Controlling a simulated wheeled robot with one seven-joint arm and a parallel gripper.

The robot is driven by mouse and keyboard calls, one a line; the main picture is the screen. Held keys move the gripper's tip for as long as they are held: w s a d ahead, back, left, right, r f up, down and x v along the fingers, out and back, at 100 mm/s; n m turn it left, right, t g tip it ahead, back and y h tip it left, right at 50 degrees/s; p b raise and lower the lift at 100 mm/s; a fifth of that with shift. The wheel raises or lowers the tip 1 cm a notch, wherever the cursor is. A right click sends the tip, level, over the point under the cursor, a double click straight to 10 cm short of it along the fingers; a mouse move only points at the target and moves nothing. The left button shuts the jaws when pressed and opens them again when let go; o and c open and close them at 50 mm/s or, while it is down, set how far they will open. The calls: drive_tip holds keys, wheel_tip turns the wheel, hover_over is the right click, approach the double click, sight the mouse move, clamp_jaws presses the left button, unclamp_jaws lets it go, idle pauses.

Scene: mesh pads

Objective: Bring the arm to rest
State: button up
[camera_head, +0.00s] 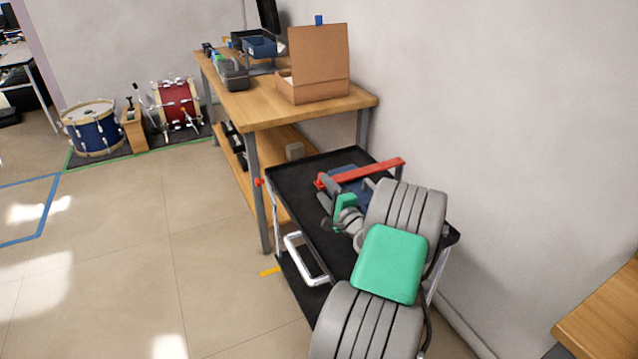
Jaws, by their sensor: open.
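My arm, with thick grey ribbed links and a green joint cover, reaches up from the bottom right over the black cart (302,207). My gripper (327,197) shows small, beyond the arm's large links, above the cart top. Its jaws are open, and I see nothing held between them. A red bar (384,166) and a blue object (345,178) lie on the cart close beside the gripper. I cannot tell whether the gripper touches them. My arm hides much of the cart's near right part.
A wooden workbench (240,107) with an open cardboard box (313,90) stands behind the cart. A white wall runs along the right. A wooden surface (607,318) shows at lower right. Drums (92,128) stand at the far left. The tiled floor at left is clear.

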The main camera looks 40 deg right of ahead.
drive_tip(key=v, duration=0.3)
drive_tip(key=shift+s, duration=0.1)
drive_tip(key=w+a+r+n+g+y+p, duration=0.25)
drive_tip(key=a+r+n+p, duration=0.2)
drive_tip(key=a, duration=0.55)
drive_tip(key=w+a+r+n+g+y+p, duration=0.25)
drive_tip(key=a+n, duration=0.35)
drive_tip(key=a, duration=0.4)
drive_tip(key=w+a+r+n+g+y+p, duration=0.2)
drive_tip(key=a+r+n+y+p, duration=0.25)
drive_tip(key=a, duration=0.65)
drive_tip(key=s+a+r+n+g+h+p, duration=0.2)
drive_tip(key=s+a+r+n+g+p, duration=0.1)
drive_tip(key=s, duration=0.6)
drive_tip(key=s+a+r+n+g+h+p, duration=0.1)
drive_tip(key=s+a+r+n+g+p, duration=0.2)
drive_tip(key=s, duration=0.7)
drive_tip(key=a+r+n+p, duration=0.2)
drive_tip(key=a+r, duration=0.2)
drive_tip(key=a, duration=0.1)
drive_tip(key=shift+s+a+g+h, duration=0.2)
drive_tip(key=shift+s+g+h, duration=0.05)
drive_tip(key=shift+g+h, duration=0.15)
